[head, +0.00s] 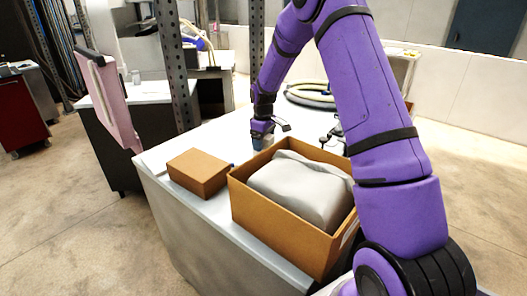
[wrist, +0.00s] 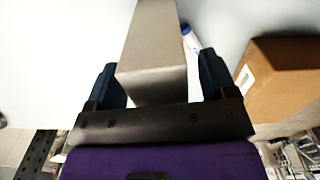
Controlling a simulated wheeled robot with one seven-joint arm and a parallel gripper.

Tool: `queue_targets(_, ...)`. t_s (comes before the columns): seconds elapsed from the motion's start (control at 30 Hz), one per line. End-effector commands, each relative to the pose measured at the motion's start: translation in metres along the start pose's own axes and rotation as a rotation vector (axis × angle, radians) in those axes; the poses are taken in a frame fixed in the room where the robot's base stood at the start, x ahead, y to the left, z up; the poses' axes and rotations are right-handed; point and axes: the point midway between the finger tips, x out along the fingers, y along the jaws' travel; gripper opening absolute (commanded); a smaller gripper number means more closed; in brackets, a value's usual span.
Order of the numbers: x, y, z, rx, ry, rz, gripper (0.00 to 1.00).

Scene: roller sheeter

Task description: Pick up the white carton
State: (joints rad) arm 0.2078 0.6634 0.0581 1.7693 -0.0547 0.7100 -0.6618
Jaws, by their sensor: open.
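The white carton (wrist: 154,45), a long box looking pale grey in the wrist view, extends between the two dark blue fingers of my gripper (wrist: 158,78). The fingers are open, one on each side of it. I cannot tell whether either finger touches it. The carton's near end is hidden by the gripper's dark palm. In the head view my gripper (head: 262,138) is low over the white table, behind the open cardboard box. I cannot make out the carton clearly there.
The open cardboard box (head: 250,207) holding a grey lump (head: 298,190) and a closed brown box (head: 199,173) stand on the white table (head: 150,161). A brown box (wrist: 285,80) and a white-and-blue item (wrist: 189,40) lie right of the carton. A coiled hose (head: 310,95) lies behind.

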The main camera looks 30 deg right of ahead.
Motion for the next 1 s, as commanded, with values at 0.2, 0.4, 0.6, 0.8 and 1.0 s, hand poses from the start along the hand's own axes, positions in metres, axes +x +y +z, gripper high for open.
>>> queue_targets(0.2,0.0,0.0,0.0,0.0,0.0,0.0,0.39)
queue_targets(0.4,-0.001,0.0,0.0,0.0,0.0,0.0,0.19)
queue_targets(0.6,-0.005,0.001,0.0,0.0,0.001,0.001,0.19)
queue_targets(0.8,-0.035,0.001,0.0,0.001,0.003,0.003,0.19)
queue_targets(1.0,-0.072,0.001,0.0,0.001,0.003,0.002,0.19)
